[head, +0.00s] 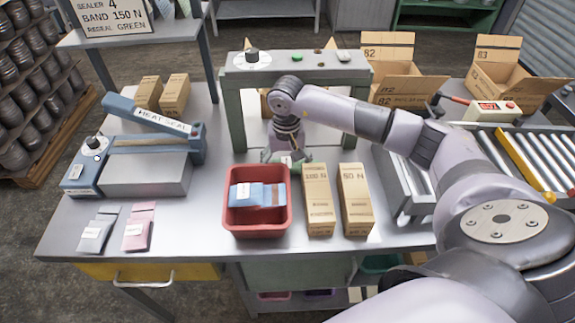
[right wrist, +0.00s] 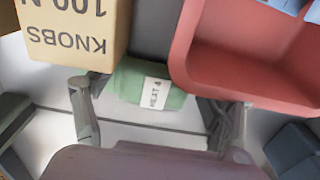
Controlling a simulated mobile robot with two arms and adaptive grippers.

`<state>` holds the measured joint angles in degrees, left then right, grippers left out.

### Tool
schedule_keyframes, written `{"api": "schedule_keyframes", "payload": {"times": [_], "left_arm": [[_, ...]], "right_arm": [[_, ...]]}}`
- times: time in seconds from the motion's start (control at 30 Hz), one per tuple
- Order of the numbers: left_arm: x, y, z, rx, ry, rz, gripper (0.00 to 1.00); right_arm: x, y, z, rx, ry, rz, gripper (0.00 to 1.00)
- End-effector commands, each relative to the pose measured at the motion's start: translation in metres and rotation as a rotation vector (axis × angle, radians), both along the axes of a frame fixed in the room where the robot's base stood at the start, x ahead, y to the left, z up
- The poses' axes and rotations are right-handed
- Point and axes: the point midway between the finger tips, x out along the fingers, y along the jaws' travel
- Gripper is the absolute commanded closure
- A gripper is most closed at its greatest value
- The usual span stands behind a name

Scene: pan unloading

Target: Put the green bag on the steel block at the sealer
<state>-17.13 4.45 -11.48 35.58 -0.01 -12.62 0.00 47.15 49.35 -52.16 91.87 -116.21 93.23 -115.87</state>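The green bag (right wrist: 148,84) lies flat on the table with a white "MEAT 4" label, in the right wrist view. In the head view only a green sliver of it shows by my right gripper (head: 286,157). That gripper is low over the table behind the red bin; in the wrist view its two fingers (right wrist: 160,112) stand apart on either side of the bag, with gaps visible. The heat sealer (head: 150,118) is at the table's left, with the steel block (head: 147,178) in front of its arm, its top bare. My left gripper is out of view.
A red bin (head: 257,231) holding blue bags (head: 258,195) and two cartons (head: 318,205) (head: 355,205) stand close in front of the gripper. Grey and pink bags (head: 98,230) (head: 139,229) lie at front left.

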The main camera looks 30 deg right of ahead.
Motion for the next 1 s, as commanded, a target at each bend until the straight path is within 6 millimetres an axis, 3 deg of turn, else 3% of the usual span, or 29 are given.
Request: {"api": "schedule_keyframes", "payload": {"times": [0.7,1.0], "left_arm": [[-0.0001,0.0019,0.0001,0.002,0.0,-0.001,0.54],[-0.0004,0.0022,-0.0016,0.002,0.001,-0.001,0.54]], "right_arm": [[0.0002,-0.0002,0.0008,-0.001,-0.001,-0.001,0.74],[0.0006,-0.0004,0.0049,-0.001,-0.002,-0.001,0.75]]}}
